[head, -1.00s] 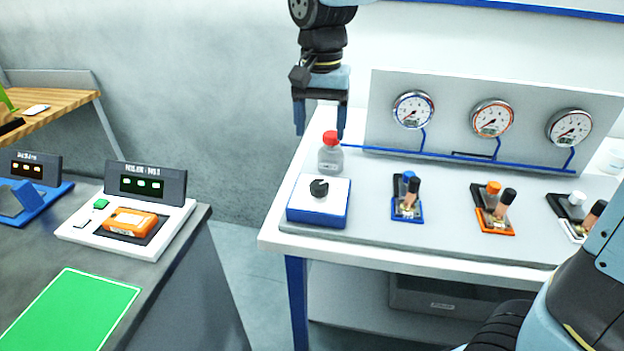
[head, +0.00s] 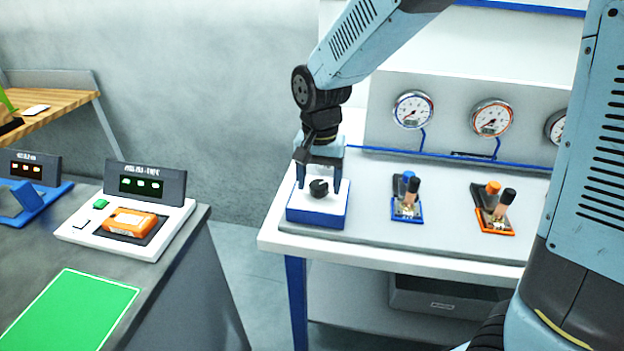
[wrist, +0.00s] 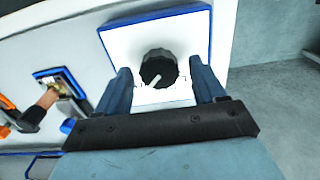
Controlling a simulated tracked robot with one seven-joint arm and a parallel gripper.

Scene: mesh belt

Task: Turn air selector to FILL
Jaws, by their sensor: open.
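The air selector is a black knob (head: 318,188) on a white-topped box with blue sides (head: 316,215), at the left end of the white bench. In the wrist view the knob (wrist: 158,70) is round with a ridged rim and a pale pointer line, slanting toward the lower right. My gripper (head: 319,187) points down over the box, its fingers apart on either side of the knob. In the wrist view the gripper (wrist: 163,82) is open, with gaps between the fingers and the knob. Any lettering on the box is too small to read.
A blue-based valve (head: 407,200) and an orange-based valve (head: 494,208) stand to the right on the bench (head: 450,250). Gauges (head: 413,110) sit on the panel behind. A grey table at left holds an orange device (head: 130,222) on a white station.

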